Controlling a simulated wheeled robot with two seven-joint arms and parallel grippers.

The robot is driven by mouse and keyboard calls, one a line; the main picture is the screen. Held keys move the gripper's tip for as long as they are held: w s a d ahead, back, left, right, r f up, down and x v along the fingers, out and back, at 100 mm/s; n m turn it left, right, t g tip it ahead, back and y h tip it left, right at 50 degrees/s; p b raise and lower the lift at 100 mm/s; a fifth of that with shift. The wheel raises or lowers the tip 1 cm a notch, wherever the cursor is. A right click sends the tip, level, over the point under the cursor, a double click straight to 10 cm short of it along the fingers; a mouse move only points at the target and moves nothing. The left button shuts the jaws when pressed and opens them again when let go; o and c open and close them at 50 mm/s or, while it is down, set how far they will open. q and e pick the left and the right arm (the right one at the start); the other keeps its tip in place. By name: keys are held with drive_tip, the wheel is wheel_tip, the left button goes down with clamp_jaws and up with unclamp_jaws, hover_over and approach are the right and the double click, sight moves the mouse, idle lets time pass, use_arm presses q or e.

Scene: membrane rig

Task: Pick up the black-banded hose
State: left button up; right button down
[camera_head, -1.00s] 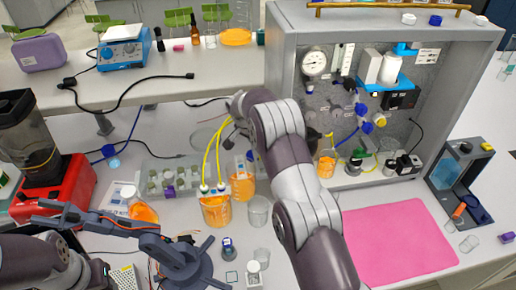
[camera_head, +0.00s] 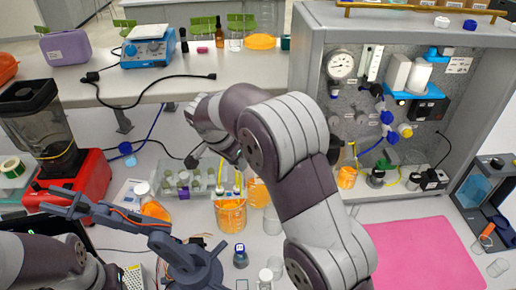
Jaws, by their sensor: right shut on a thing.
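Two yellow hoses stand up out of a beaker of orange liquid (camera_head: 231,217) left of centre. The left yellow hose (camera_head: 221,176) and the right one (camera_head: 238,181) run up behind my right wrist. I cannot make out a black band on either. My right gripper (camera_head: 229,155) is above the beaker, at the hoses' upper visible part, and is shut on a hose; its fingers are mostly hidden by my wrist and forearm. My left arm shows at the lower left; its gripper (camera_head: 110,274) is dark and cut off, its jaws unclear.
The grey rig cabinet (camera_head: 305,60) stands at the right, with a pink mat (camera_head: 425,255) before it. A vial rack (camera_head: 170,185) sits left of the beaker. A small blue robot arm (camera_head: 190,265), a red blender (camera_head: 85,180) and small jars crowd the front left.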

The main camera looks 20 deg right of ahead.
drive_tip(key=s+a+p, duration=0.3)
drive_tip(key=s+a, duration=0.4)
drive_tip(key=a, duration=0.4)
drive_tip(key=shift+a, duration=0.4)
